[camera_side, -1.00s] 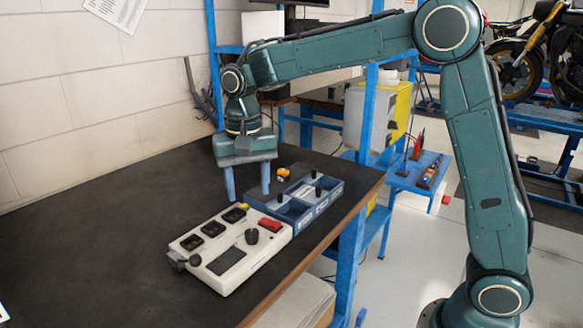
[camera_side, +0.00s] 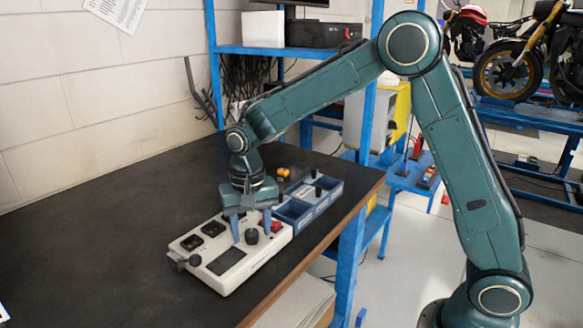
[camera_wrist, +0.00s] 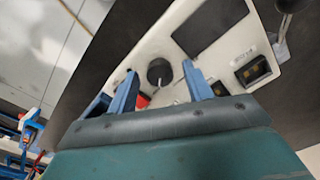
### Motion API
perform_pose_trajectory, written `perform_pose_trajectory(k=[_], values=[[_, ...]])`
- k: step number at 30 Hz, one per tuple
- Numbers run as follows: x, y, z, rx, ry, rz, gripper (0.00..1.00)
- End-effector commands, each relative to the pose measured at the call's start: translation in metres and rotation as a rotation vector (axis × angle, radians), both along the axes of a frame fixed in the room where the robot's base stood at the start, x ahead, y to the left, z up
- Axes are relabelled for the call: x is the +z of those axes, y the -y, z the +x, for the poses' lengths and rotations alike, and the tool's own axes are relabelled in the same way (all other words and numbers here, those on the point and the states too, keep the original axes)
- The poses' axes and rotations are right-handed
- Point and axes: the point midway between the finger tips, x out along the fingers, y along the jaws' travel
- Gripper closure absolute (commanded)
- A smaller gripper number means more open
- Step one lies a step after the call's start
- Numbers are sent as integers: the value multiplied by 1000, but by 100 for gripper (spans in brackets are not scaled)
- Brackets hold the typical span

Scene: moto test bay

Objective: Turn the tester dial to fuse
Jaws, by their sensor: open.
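The tester (camera_side: 238,262) is a white box on the black bench, with a round black dial (camera_side: 252,237) on its top face. My gripper (camera_side: 251,231) points down over it, open and empty, its two blue fingers apart. In the side view the fingertips are low near the top face, to the left and right of the dial. In the wrist view the dial (camera_wrist: 160,70) shows between the fingertips (camera_wrist: 160,73), with gaps on both sides. I cannot tell whether the tips reach down to the dial's height. The dial's labels and pointer are too small to read.
The tester also carries a dark screen (camera_side: 227,261), black switches (camera_side: 213,229), a red switch (camera_side: 277,226) close to my right finger, and a lever (camera_side: 178,259). A blue compartment tray (camera_side: 318,207) adjoins it. Small orange-yellow items (camera_side: 283,172) lie behind. The bench's left side is clear.

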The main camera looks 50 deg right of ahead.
Motion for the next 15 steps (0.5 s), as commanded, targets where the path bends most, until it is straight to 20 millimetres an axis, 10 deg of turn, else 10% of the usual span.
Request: perform_pose_trajectory(k=[4,11,15], values=[[0,0,0,0,0,0,49],[0,0,0,0,0,0,93],[0,0,0,1,-1,-1,94]])
